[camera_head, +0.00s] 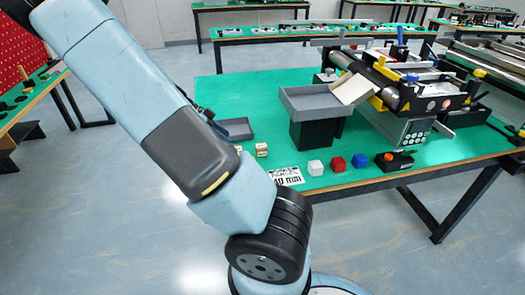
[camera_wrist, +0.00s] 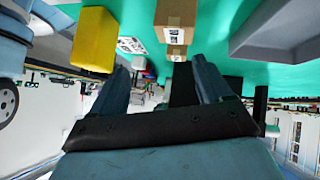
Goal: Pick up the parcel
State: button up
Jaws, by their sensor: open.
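Two small brown parcels stand on the green table in the head view, one parcel (camera_head: 261,149) just right of my arm and one (camera_head: 238,149) close to the arm's edge. Nothing is seen held. In the head view my gripper is hidden behind my arm.
A yellow block (camera_wrist: 94,40) is left of the boxes in the wrist view. A grey tray (camera_head: 318,98) on a black stand, a conveyor unit (camera_head: 415,90), and white (camera_head: 315,168), red (camera_head: 337,165) and blue (camera_head: 360,160) cubes stand on the green table. A flat grey tray (camera_head: 237,128) lies behind the parcels.

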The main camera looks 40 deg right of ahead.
aim_at(260, 146)
jog(key=d+m, duration=0.1)
jog(key=w+d+m+g+h, duration=0.1)
jog(key=d+m+h, duration=0.1)
jog(key=shift+w+f, duration=0.15)
jog(key=shift+f, duration=0.2)
jog(key=shift+d+f, duration=0.1)
jog(key=shift+d, duration=0.05)
jog(key=x, duration=1.3)
jog(key=shift+s+d, duration=0.2)
jog(key=shift+s, duration=0.1)
jog(key=c, duration=1.2)
jog(key=shift+o, duration=0.2)
